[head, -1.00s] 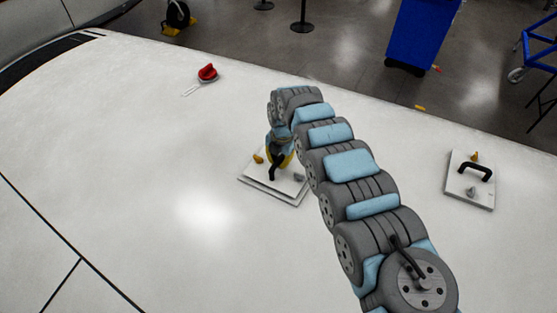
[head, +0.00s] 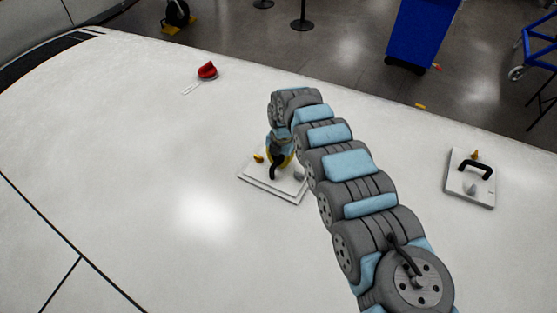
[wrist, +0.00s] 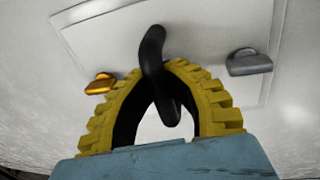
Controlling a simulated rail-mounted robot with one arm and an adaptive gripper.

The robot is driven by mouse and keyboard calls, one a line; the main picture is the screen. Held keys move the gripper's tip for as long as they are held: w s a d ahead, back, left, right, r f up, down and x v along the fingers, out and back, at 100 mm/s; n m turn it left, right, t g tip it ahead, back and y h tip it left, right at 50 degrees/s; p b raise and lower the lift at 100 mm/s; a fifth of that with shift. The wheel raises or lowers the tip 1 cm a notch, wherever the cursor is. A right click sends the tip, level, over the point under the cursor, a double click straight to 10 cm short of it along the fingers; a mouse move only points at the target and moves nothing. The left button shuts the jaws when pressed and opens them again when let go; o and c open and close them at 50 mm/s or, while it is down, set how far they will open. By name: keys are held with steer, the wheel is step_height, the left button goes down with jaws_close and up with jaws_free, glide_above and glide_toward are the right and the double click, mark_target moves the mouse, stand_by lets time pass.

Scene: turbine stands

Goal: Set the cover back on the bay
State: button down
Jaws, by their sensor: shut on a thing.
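A white square cover (head: 252,178) with a black handle (wrist: 152,55) lies at or just above the white surface, left of my arm in the head view. Its plate also fills the upper part of the wrist view (wrist: 105,35). It carries an orange knob (head: 259,158) and a grey knob (wrist: 248,63). My gripper (wrist: 178,68), with yellow ribbed fingers, is shut on the handle. A second edge shows along the plate's near side. I cannot tell whether the plate is fully seated; my gripper hides part of it.
A similar white panel (head: 457,190) with a black handle sits on the right. A red knob with a white tag (head: 207,70) lies on the surface further back. A blue bin (head: 424,35) and posts stand on the floor beyond the edge. The left surface is clear.

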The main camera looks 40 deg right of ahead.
mark_target(279, 158)
steer(key=c, duration=1.7)
jaws_free()
steer(key=shift+d, duration=0.1)
steer(key=shift+c, duration=0.2)
steer(key=o, duration=0.7)
steer(key=shift+o, duration=0.2)
steer(key=shift+r, duration=0.15)
steer(key=shift+s+d+r+p, duration=0.1)
steer(key=shift+r+p, duration=1.25)
steer(key=shift+r, duration=0.35)
steer(key=shift+s+d+r+p, duration=0.1)
steer(key=shift+r+p, duration=1.2)
steer(key=shift+r, duration=0.4)
